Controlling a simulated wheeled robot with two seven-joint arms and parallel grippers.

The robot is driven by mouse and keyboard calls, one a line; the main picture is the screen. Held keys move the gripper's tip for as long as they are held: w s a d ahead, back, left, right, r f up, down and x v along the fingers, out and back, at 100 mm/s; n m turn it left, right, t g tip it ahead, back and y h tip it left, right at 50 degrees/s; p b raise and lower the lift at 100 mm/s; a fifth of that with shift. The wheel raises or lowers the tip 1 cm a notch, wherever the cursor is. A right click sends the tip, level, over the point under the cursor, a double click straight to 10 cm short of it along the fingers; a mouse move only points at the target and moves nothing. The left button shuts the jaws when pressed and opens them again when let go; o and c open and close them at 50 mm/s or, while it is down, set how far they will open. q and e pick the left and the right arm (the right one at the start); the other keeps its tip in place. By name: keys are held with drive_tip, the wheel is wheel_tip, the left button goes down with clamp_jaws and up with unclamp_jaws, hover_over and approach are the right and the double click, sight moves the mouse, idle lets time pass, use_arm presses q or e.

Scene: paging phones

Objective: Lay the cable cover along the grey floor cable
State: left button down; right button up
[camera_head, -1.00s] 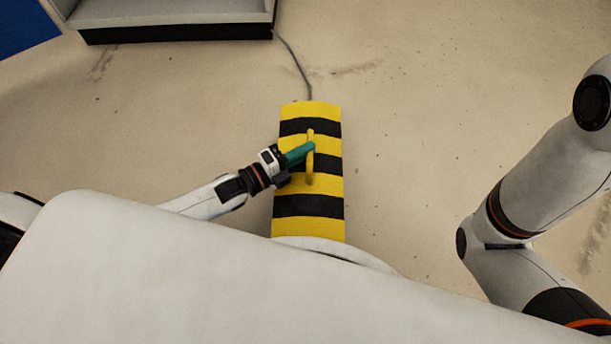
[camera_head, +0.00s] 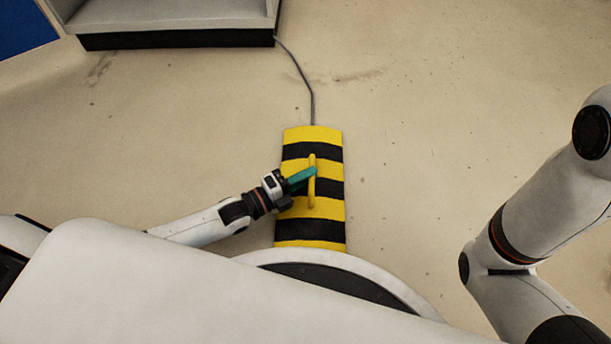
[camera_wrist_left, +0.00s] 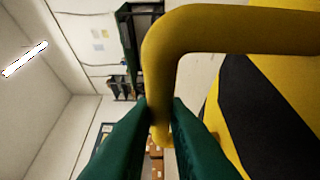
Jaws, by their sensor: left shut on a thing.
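The cable cover (camera_head: 310,231) is a yellow and black striped slab with a yellow handle (camera_head: 312,190) on top. In the head view it lies lengthwise below the grey floor cable (camera_head: 306,82), whose visible end meets the cover's far edge. I cannot tell whether the cover is on the floor or just above it. My left gripper (camera_head: 303,177) has green fingers and is shut on the handle. The left wrist view shows the handle (camera_wrist_left: 165,60) between the fingers and the striped cover (camera_wrist_left: 270,100) at the right. My right gripper is out of view.
A grey cabinet-like unit with a black base (camera_head: 180,38) stands at the far left, and the cable runs from its corner. A blue panel (camera_head: 25,25) is at the top left corner. The beige floor right of the cover is clear.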

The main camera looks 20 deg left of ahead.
use_arm(q)
drive_tip(key=shift+w, duration=0.1)
drive_tip(key=c, duration=1.7)
unclamp_jaws()
drive_tip(key=shift+f, duration=0.1)
drive_tip(key=shift+c, duration=0.2)
drive_tip(key=o, duration=0.3)
drive_tip(key=shift+o, duration=0.2)
drive_tip(key=shift+s+a+r+p, duration=0.2)
drive_tip(key=shift+s+r+p, duration=0.05)
drive_tip(key=shift+s+p, duration=0.1)
drive_tip(key=p+v, duration=0.5)
drive_tip(key=v, duration=0.5)
drive_tip(key=shift+s+a, duration=0.2)
drive_tip(key=shift+a, duration=0.05)
drive_tip(key=shift+s+a+f, duration=0.1)
drive_tip(key=shift+s+a, duration=0.1)
drive_tip(key=shift+s, duration=0.1)
